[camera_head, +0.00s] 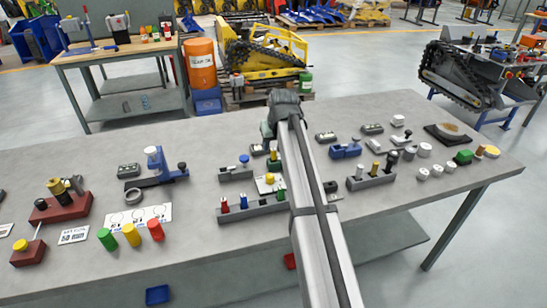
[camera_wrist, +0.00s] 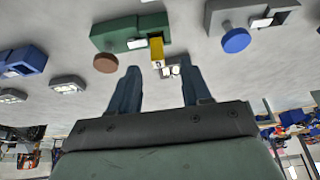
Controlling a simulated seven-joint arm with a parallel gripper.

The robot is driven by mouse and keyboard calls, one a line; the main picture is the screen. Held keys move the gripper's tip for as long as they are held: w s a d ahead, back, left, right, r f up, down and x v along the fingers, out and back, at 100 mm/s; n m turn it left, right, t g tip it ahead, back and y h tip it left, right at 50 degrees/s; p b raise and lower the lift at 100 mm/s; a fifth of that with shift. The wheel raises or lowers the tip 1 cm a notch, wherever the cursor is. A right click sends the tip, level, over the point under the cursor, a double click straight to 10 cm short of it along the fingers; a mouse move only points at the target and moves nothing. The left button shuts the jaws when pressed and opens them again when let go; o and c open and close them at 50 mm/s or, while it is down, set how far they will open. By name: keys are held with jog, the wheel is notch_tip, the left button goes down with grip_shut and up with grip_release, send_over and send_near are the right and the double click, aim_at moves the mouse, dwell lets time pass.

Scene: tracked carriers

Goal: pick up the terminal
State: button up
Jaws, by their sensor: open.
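My gripper (camera_wrist: 159,72) is open in the wrist view, its two dark blue fingers spread apart. A small grey block with white faces (camera_wrist: 172,70) shows just beyond and between the fingertips, next to a yellow piece (camera_wrist: 156,51) on a green holder (camera_wrist: 125,34). I cannot tell whether this block is the terminal.
On the grey table (camera_head: 200,140), a grey rack with coloured pegs (camera_head: 252,208) stands at the middle front and a peg holder (camera_head: 371,180) right of my arm. Coloured cylinders (camera_head: 131,235) and red blocks (camera_head: 60,207) are at left.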

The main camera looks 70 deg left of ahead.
aim_at(274, 149)
jog(key=shift+x, duration=2.35)
jog(key=shift+w+a, duration=0.1)
jog(key=shift+w, duration=0.05)
jog(key=shift+c, duration=0.5)
grip_shut()
